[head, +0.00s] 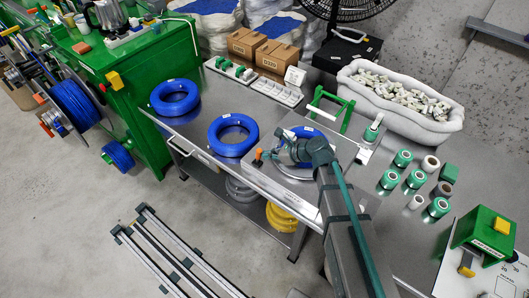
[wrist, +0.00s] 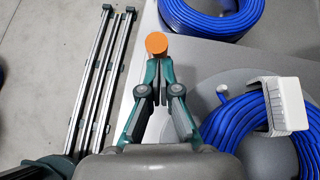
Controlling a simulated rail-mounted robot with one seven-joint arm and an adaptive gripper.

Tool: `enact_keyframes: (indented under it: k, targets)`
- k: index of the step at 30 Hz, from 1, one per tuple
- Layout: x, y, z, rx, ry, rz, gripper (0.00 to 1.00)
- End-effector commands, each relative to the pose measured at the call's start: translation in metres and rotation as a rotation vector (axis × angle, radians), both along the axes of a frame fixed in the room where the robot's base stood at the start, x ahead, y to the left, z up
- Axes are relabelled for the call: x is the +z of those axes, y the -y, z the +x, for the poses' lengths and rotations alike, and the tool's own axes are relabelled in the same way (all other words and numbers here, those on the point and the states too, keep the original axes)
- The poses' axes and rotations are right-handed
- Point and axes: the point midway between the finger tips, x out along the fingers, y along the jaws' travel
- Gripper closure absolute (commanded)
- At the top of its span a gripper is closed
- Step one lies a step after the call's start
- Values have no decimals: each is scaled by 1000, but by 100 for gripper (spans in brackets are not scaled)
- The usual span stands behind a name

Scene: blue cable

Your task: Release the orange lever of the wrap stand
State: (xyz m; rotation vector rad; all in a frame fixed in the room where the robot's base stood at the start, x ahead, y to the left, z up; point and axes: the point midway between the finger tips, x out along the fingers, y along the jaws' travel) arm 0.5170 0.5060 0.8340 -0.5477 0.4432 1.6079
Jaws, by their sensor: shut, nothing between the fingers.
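The orange lever (head: 258,153) stands at the left front corner of the wrap stand (head: 292,176) in the head view. In the wrist view its round orange knob (wrist: 156,43) sits just beyond the tips of my gripper (wrist: 159,66). My gripper is shut with nothing between its fingers. The tips overlap the knob's lower edge in the picture; I cannot tell whether they touch it. A blue cable coil (wrist: 232,130) lies on the stand with a white block (wrist: 287,103) over it. In the head view my arm hides part of the stand and coil.
Blue coils (head: 233,134) (head: 175,97) lie on the metal table to the left of the stand. A green frame (head: 331,109) stands behind it, and green and white rolls (head: 403,158) stand to the right. Rails (head: 175,250) lie on the floor in front.

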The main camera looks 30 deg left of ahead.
Motion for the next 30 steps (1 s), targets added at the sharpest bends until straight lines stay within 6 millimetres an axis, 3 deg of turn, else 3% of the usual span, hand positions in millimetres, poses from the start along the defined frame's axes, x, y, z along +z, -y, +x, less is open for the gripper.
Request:
enact_keyframes:
  k: [6, 18, 30]
  targets:
    - [8, -6, 11, -18, -2, 2, 100]
    - [12, -31, 14, -18, -2, 3, 100]
    - [12, -40, 14, -19, -1, 5, 100]
